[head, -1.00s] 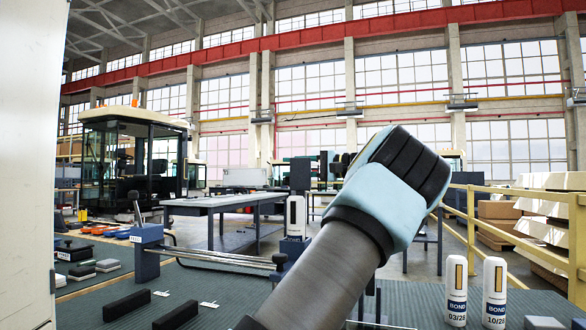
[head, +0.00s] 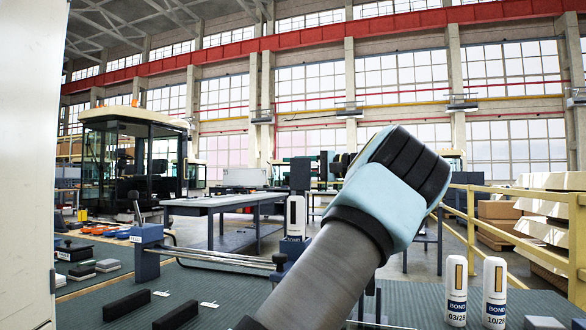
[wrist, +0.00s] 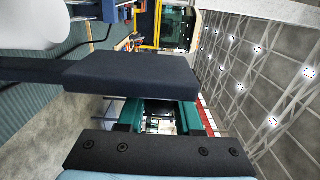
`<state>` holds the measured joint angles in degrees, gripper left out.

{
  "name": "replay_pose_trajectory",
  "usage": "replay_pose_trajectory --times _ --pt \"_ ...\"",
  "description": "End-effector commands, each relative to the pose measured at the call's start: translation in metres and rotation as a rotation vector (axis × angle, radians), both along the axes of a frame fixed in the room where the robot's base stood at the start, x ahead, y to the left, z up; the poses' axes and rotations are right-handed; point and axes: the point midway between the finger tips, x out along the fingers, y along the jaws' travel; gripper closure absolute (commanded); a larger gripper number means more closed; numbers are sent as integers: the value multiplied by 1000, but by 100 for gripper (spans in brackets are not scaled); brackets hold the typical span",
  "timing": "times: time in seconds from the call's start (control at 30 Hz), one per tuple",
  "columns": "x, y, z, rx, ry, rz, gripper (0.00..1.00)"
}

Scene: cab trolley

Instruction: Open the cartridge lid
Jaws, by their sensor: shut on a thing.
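A white cartridge (head: 296,215) stands upright in a dark fixture (head: 300,178) on the bench, left of my arm in the head view. My gripper (head: 342,165) is at the height of the fixture's upper block, mostly hidden behind my light blue wrist. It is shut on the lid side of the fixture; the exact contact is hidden. In the wrist view, which is turned sideways, the dark navy block (wrist: 130,80) lies close across the middle. Two white cartridges marked BOND, 03/28 (head: 457,292) and 10/28 (head: 495,293), stand at the front right.
A blue clamp block (head: 146,250) with metal rods (head: 215,258) runs along the bench toward the fixture. Two black bars (head: 127,305) lie on the green mat. A yellow railing (head: 480,190) stands behind at right. A grey table (head: 225,200) is farther back.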

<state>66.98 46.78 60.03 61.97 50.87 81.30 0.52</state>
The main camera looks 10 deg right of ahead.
Motion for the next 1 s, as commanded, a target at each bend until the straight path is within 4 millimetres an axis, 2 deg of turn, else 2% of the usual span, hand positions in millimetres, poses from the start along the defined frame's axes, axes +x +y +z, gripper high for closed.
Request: replay_pose_trajectory --times 0.23,0.5,0.83,0.87,1.0 --pt "4 -2 3 33 70 0 100" --pt "10 -5 -4 81 173 0 100" --pt "10 -5 -7 86 180 0 100" --pt "10 -5 -7 86 180 0 64" --pt "10 -5 -7 86 180 0 48"
